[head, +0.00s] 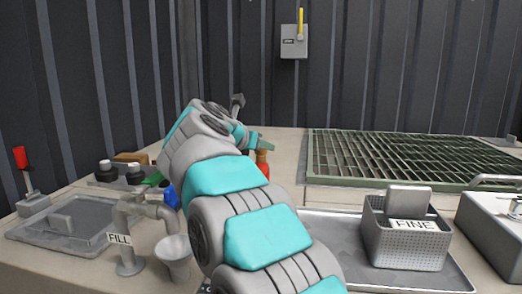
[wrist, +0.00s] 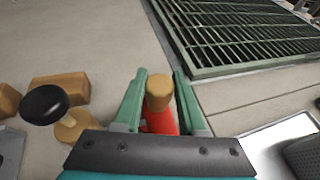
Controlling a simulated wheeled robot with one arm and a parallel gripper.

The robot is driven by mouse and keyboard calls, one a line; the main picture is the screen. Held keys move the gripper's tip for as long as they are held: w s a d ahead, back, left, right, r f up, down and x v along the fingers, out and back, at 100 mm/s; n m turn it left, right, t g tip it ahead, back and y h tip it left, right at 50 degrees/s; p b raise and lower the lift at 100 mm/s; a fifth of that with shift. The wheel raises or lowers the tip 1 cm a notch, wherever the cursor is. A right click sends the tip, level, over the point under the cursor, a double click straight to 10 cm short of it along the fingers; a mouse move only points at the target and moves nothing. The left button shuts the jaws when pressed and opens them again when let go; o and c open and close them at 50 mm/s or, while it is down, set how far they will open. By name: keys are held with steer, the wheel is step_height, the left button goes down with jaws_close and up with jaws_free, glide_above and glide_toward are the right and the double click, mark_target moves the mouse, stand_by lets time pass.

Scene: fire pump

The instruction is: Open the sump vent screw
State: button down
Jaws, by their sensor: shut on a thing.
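My gripper (wrist: 160,75) has its two green fingers on either side of a red piece with a tan, wood-like top (wrist: 158,104), and is shut on it. The piece stands on the pale worktop in the wrist view. In the head view its red and orange body (head: 263,163) shows just beyond my arm, below the green fingers (head: 258,146). Its lower part is hidden by my gripper and arm. No label marks a sump vent screw, so I cannot tell whether this piece is it.
A green grating (head: 400,158) lies to the right. A basket labelled FINE (head: 405,245) stands in a tray at the front right. The FILL pipe (head: 128,235) and a cup (head: 174,258) stand front left. Black-topped knobs (head: 134,173) stand behind them. A grey switch box (head: 294,42) hangs on the wall.

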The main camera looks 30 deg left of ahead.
steer(key=shift+f+n+y, duration=0.1)
steer(key=shift+n+y, duration=0.2)
steer(key=shift+y, duration=0.1)
steer(key=shift+s+r+n+g+y, duration=0.1)
steer(key=shift+n+g+y, duration=0.05)
steer(key=shift+n+y, duration=0.4)
steer(key=shift+r+n+g+y, duration=0.1)
steer(key=shift+n+g+y, duration=0.05)
steer(key=shift+n+y, duration=0.35)
steer(key=n+g+y+p, duration=0.1)
steer(key=n+y, duration=0.2)
steer(key=y, duration=0.1)
steer(key=shift+r+n+p, duration=0.1)
steer(key=shift+n+p, duration=0.25)
steer(key=shift+p, duration=0.05)
steer(key=shift+a+n+g+y, duration=0.1)
steer(key=shift+n+g+y, duration=0.5)
steer(key=shift+y, duration=0.15)
steer(key=shift+n+g+y, duration=1.2)
steer(key=shift+n, duration=0.1)
steer(key=shift+n+g, duration=0.4)
steer(key=shift+n, duration=0.1)
steer(key=shift+c, duration=2.4)
jaws_free()
steer(key=b+v, duration=0.1)
steer(key=v, duration=0.6)
steer(key=shift+d+b, duration=0.3)
steer(key=shift+d, duration=0.15)
